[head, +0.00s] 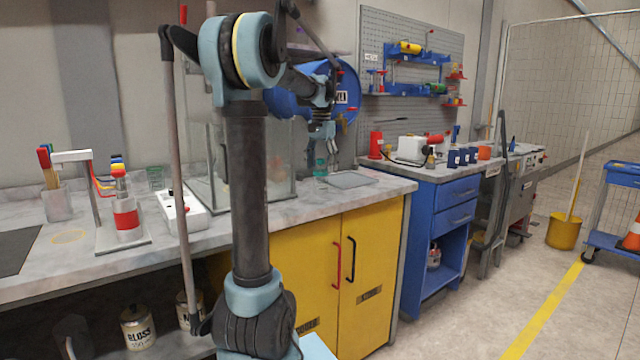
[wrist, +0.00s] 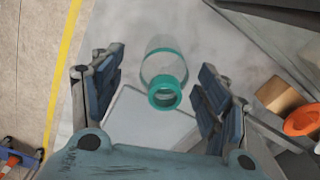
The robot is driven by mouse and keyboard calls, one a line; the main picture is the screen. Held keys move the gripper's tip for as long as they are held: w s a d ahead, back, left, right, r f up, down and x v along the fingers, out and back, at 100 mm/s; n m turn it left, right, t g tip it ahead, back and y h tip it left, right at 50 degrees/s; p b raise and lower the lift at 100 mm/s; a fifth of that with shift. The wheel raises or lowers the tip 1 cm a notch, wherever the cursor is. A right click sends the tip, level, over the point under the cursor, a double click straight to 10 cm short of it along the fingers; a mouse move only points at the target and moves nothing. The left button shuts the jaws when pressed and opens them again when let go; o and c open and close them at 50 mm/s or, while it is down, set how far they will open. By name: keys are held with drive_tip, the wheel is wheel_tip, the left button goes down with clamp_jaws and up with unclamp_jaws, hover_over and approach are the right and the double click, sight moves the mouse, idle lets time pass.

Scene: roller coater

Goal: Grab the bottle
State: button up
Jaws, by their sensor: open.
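The bottle (wrist: 164,72) is clear with a teal ring at its neck and a teal band. In the head view the bottle (head: 320,167) is small and stands on the grey counter, beside a glass case. My gripper (head: 322,142) is right above it, pointing down. In the wrist view my gripper (wrist: 160,82) is open, with one dark blue finger pad on each side of the bottle. The bottle's neck shows between the pads, with gaps on both sides. I cannot tell exactly how far below the fingertips the bottle is.
A flat pale plate (head: 350,179) lies on the counter (head: 270,212) right of the bottle. The glass case (head: 196,165) stands close on the left. A blue drum (head: 340,95) is behind my gripper. In the wrist view an orange item (wrist: 302,120) and a wooden block (wrist: 278,97) are at right.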

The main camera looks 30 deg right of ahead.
sight(320, 179)
drive_tip(key=f, duration=0.3)
drive_tip(key=w+f, duration=0.1)
drive_tip(key=f, duration=0.1)
drive_tip(key=shift+d, duration=0.1)
drive_tip(key=shift+f, duration=0.55)
drive_tip(key=shift+c, duration=0.4)
drive_tip(key=c, duration=1.1)
